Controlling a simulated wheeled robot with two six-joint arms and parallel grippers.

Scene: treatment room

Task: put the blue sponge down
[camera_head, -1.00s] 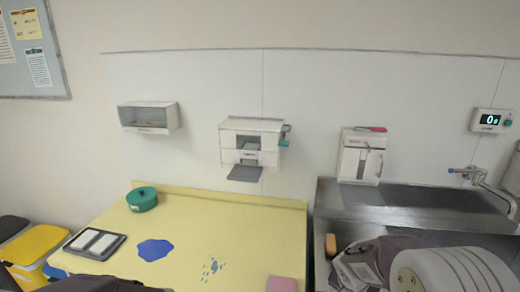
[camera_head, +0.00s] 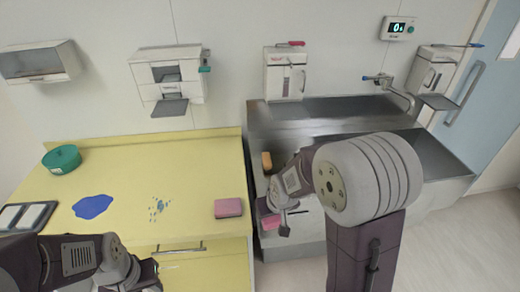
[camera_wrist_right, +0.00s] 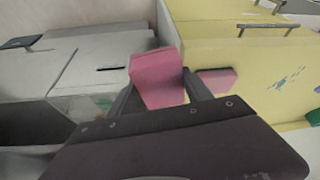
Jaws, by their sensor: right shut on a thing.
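My right gripper (camera_head: 283,210) is shut on a pink sponge (camera_head: 270,222), in front of the sink unit and right of the yellow counter. In the right wrist view the held sponge (camera_wrist_right: 157,78) sits between the two dark fingers. A second pink sponge (camera_head: 228,207) lies on the counter near its front right corner; it also shows in the right wrist view (camera_wrist_right: 217,80). I see no blue sponge; a flat blue patch (camera_head: 92,206) lies on the counter. My left gripper (camera_head: 146,274) is at the bottom left edge, and its fingers are not clear.
The yellow counter (camera_head: 195,170) also holds a green round pot (camera_head: 62,159), blue-green spots (camera_head: 158,208) and a dark tray (camera_head: 25,216) with white pads. An orange block (camera_head: 266,161) is at the sink's left edge. The steel sink (camera_head: 440,160) is partly behind my right arm.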

